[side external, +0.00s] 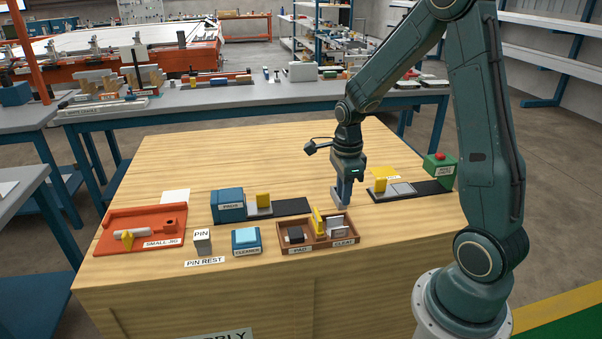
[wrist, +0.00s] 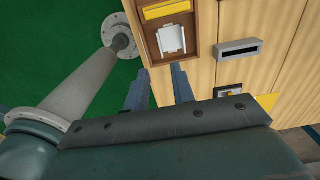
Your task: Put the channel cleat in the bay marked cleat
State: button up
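The channel cleat (wrist: 172,39), a pale silver piece with raised edges, lies in the bay marked cleat of the wooden tray (wrist: 151,47). In the side external view the cleat (side external: 338,231) sits at the right end of the tray (side external: 290,247), behind the CLEAT label. My gripper (wrist: 158,68) is open, with a clear gap between its fingers and nothing held. Its fingertips lie just outside the tray's edge in the wrist view. In the side external view my gripper (side external: 343,204) hangs behind and above the tray, apart from the cleat.
A grey slotted block (wrist: 240,48) stands near the tray. Dark rails with yellow blocks lie behind at left (side external: 290,207) and right (side external: 430,189). The table's back is clear.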

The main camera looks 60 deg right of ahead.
jog(key=shift+r, duration=0.1)
jog(key=s+a+r+n+t, duration=0.35)
jog(key=a+r+n, duration=0.45)
jog(key=r+n, duration=0.4)
jog(key=s+a+r+n+t, duration=0.2)
jog(key=s+a+r+n, duration=0.4)
jog(key=s+n, duration=0.4)
jog(key=shift+s+a+r+n, duration=0.25)
jog(key=shift+a+n, duration=0.35)
jog(key=shift+n, duration=1.9)
